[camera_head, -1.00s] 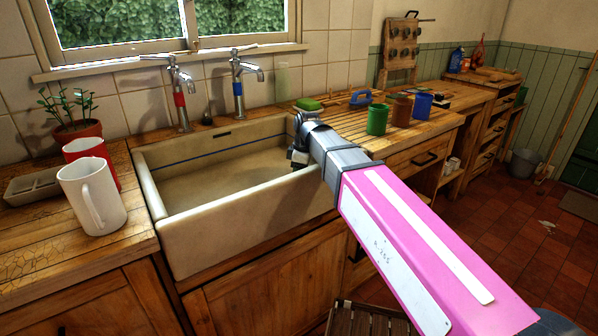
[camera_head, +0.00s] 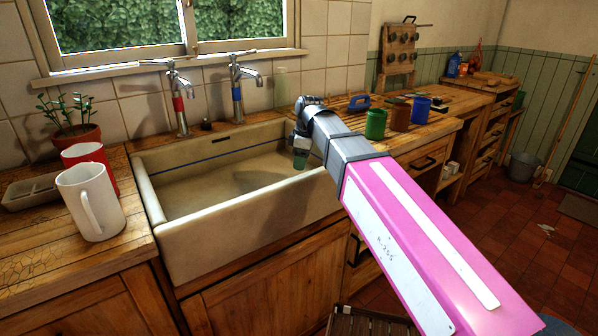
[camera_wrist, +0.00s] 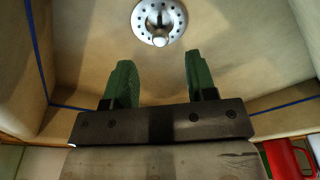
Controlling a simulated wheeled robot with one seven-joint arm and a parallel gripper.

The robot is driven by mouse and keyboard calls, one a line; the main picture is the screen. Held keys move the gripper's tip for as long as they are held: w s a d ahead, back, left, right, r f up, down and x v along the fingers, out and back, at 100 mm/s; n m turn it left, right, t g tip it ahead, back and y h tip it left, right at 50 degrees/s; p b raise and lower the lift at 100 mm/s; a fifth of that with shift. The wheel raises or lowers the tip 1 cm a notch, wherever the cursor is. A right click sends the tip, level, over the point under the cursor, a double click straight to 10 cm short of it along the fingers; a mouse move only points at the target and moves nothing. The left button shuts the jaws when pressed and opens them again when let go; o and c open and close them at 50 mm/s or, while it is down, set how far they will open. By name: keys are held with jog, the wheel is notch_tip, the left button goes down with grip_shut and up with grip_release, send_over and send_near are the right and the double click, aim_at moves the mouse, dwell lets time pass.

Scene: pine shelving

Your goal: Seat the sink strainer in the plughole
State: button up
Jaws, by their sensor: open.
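In the wrist view, a round silver metal piece with a ring of holes and a shiny knob, which looks like the sink strainer (camera_wrist: 153,10), lies at the plughole on the sink floor. The plughole itself is hidden or cannot be told apart from it, and I cannot tell whether the strainer sits flush. My gripper (camera_wrist: 159,62) is open and empty, its two green fingers pointing towards the strainer with clear space between them. In the head view, the gripper (camera_head: 301,155) hangs over the right end of the cream sink (camera_head: 245,235); the sink floor below it is partly hidden.
Two taps (camera_head: 178,95) stand behind the sink. A white mug (camera_head: 92,203), a red mug (camera_head: 82,154) and a potted plant (camera_head: 72,140) are on the left counter. Green (camera_head: 376,124), brown (camera_head: 400,115) and blue (camera_head: 421,111) cups stand on the right counter.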

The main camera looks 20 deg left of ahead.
jog(key=shift+d+r, duration=0.15)
jog(key=shift+r, duration=0.85)
jog(key=shift+d+r, duration=0.15)
jog(key=shift+r, duration=0.85)
